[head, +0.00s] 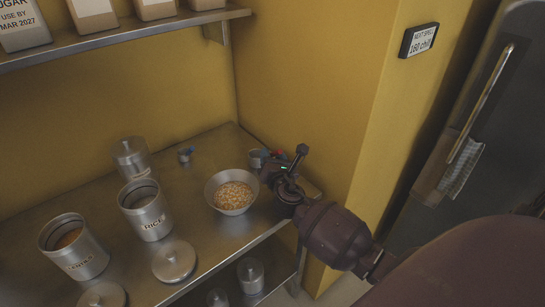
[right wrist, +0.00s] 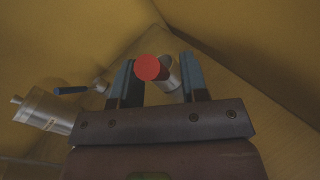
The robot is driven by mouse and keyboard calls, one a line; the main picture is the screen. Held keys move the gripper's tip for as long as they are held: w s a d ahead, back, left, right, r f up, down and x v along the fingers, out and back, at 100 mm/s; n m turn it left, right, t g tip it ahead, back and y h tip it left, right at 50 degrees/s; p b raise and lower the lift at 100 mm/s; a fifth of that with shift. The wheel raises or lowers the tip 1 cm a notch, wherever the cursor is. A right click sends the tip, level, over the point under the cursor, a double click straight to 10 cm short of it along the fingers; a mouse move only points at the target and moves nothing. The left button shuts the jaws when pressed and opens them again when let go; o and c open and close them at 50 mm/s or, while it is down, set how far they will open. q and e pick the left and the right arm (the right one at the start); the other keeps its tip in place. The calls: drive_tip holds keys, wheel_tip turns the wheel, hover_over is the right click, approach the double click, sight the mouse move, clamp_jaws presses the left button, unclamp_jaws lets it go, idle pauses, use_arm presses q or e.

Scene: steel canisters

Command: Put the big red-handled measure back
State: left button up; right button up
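The red-handled measure shows in the head view as a small steel cup (head: 257,158) with a bit of red beside it, on the counter near the back right corner. My right gripper (head: 284,164) is just right of it and partly covers it. In the right wrist view the red handle end (right wrist: 147,67) faces the camera, with the steel cup (right wrist: 167,76) behind it. Both lie between the two spread fingers (right wrist: 160,83), with a gap showing on the right. The gripper looks open, and I see no clear grip. My left gripper is out of view.
A bowl of yellow grains (head: 233,193) stands close left of my right gripper. A blue-handled measure (head: 186,155) lies farther left. An open RICE canister (head: 146,211), another open canister (head: 72,247), a lidded canister (head: 132,158) and a loose lid (head: 173,261) occupy the left counter. Walls bound the corner.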

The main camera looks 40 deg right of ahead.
drive_tip(key=shift+r, duration=0.25)
drive_tip(key=v, duration=1.2)
drive_tip(key=shift+p, duration=0.4)
drive_tip(key=s+a+f+m+g+y, duration=0.2)
drive_tip(key=s+m+g, duration=0.3)
drive_tip(key=s+m, duration=0.4)
drive_tip(key=s+a+f+m+g+y, duration=0.15)
drive_tip(key=s+m+g, duration=0.25)
drive_tip(key=s+m, duration=0.5)
drive_tip(key=s+a+f+m+g+y, duration=0.1)
drive_tip(key=s+f+m+g+y, duration=0.1)
drive_tip(key=s+m+g, duration=0.5)
drive_tip(key=w+f+m+t, duration=0.1)
drive_tip(key=w+f+t, duration=0.5)
drive_tip(key=f+t, duration=0.3)
drive_tip(key=shift+w+f+t+y, duration=0.2)
drive_tip(key=shift+f+t+y, duration=0.2)
drive_tip(key=shift+t, duration=0.3)
